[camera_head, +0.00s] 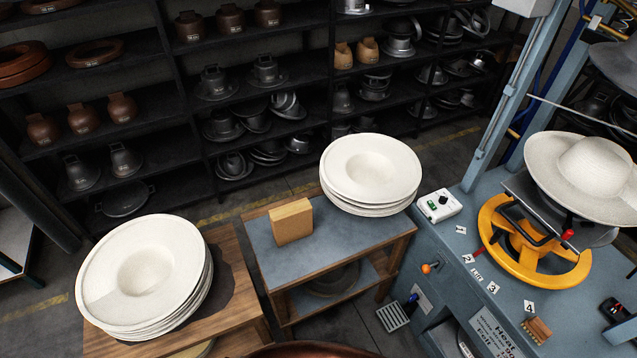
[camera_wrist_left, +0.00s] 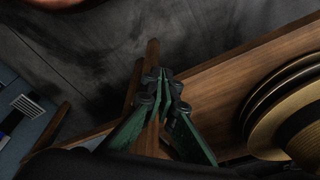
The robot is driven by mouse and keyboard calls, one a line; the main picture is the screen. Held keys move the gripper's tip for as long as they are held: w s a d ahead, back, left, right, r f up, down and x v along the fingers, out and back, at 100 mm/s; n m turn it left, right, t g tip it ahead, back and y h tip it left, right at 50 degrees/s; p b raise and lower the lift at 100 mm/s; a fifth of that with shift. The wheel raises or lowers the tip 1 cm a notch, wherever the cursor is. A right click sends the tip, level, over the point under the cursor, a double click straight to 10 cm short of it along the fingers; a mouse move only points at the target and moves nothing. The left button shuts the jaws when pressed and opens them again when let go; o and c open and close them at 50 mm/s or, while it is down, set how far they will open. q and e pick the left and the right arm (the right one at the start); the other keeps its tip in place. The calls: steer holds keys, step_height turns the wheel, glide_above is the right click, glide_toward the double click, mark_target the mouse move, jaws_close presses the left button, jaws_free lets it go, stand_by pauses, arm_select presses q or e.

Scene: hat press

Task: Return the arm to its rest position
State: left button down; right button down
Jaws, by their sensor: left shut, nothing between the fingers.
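My left gripper (camera_wrist_left: 165,88) shows in the left wrist view, with its dark green fingers together at the tips and nothing between them. It is over the edge of a wooden table, with dark floor around it. A stack of round brims (camera_wrist_left: 285,95) lies to its right, apart from the fingers. Neither of my grippers shows in the head view. There, a stack of cream hat blanks (camera_head: 145,275) is on the left wooden table (camera_head: 235,325), and another stack (camera_head: 370,170) is on the grey-topped table (camera_head: 262,240).
A tan block (camera_head: 291,221) stands on the grey-topped table. The blue press (camera_head: 455,290) at right has a yellow wheel (camera_head: 498,250) and a pale hat (camera_head: 585,170). Dark shelves (camera_head: 165,150) line the back. A reddish-brown rounded edge (camera_head: 310,350) shows at the bottom.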

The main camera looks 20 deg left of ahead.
arm_select(q)
steer(key=s+f+g+b, duration=0.1)
steer(key=s+f+b, duration=0.1)
steer(key=s+f, duration=1.3)
steer(key=shift+s+f+m, duration=0.2)
steer(key=shift+s+m, duration=0.1)
steer(key=shift+s, duration=0.65)
